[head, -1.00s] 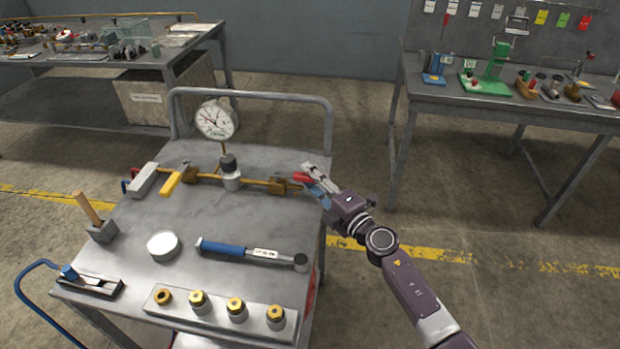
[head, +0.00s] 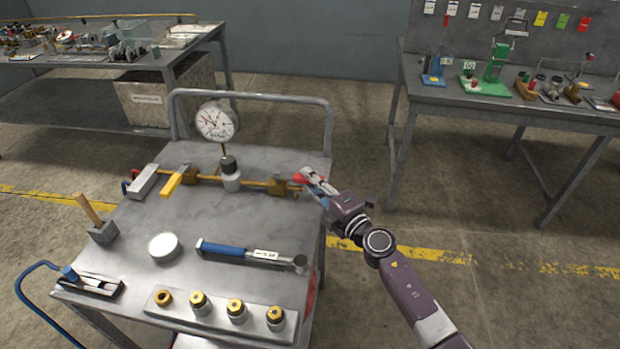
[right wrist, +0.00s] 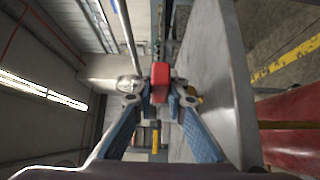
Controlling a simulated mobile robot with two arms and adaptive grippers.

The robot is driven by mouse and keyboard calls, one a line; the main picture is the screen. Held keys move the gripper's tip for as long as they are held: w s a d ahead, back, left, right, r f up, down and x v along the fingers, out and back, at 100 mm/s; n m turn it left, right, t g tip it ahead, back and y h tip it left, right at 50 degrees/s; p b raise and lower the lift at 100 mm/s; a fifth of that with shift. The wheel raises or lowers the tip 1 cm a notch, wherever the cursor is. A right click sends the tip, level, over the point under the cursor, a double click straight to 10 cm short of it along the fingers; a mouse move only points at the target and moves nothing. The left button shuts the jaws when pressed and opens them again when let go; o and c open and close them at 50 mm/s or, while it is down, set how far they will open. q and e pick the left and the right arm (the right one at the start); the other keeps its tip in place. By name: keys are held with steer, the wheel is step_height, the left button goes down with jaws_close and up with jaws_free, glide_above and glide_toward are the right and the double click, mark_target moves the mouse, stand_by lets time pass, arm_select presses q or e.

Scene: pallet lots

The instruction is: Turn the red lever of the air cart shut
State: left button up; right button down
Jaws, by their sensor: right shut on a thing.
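The air cart (head: 215,290) stands in front of me with a brass pipe (head: 207,177) running across its top. The red lever (head: 303,177) is at the right end of that pipe, near the cart's right edge. My right gripper (head: 314,180) is at the lever and shut on it. In the right wrist view the red lever (right wrist: 160,78) sits between the two fingertips of my right gripper (right wrist: 160,98). A yellow lever (head: 172,184) is on the pipe's left part. The valve body under the fingers is partly hidden. My left gripper is not in view.
A pressure gauge (head: 217,121) stands above the pipe. A blue-handled torque wrench (head: 225,249), a white round tin (head: 164,246) and a block with brass fittings (head: 215,314) lie on the cart. A bench (head: 510,105) stands at the back right. Floor is free right of the cart.

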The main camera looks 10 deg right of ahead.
steer(key=shift+s+a+r+m+t+h+p, duration=0.3)
steer(key=shift+s+m+h+p, duration=0.3)
steer(key=shift+h+p, duration=0.35)
steer(key=shift+s+a+f+m+h, duration=0.2)
steer(key=shift+m+h, duration=0.2)
steer(key=shift+h, duration=0.2)
steer(key=shift+s+a+f+m+h, duration=0.1)
steer(key=shift+s+m+h, duration=0.1)
steer(key=shift+m+h, duration=0.3)
steer(key=c, duration=1.9)
jaws_free()
steer(key=shift+c, duration=0.2)
steer(key=shift+s+d, duration=0.1)
steer(key=shift+s, duration=0.05)
steer(key=s+d, duration=0.1)
steer(key=s, duration=1)
steer(key=shift+s+d, duration=0.2)
steer(key=shift+s, duration=0.1)
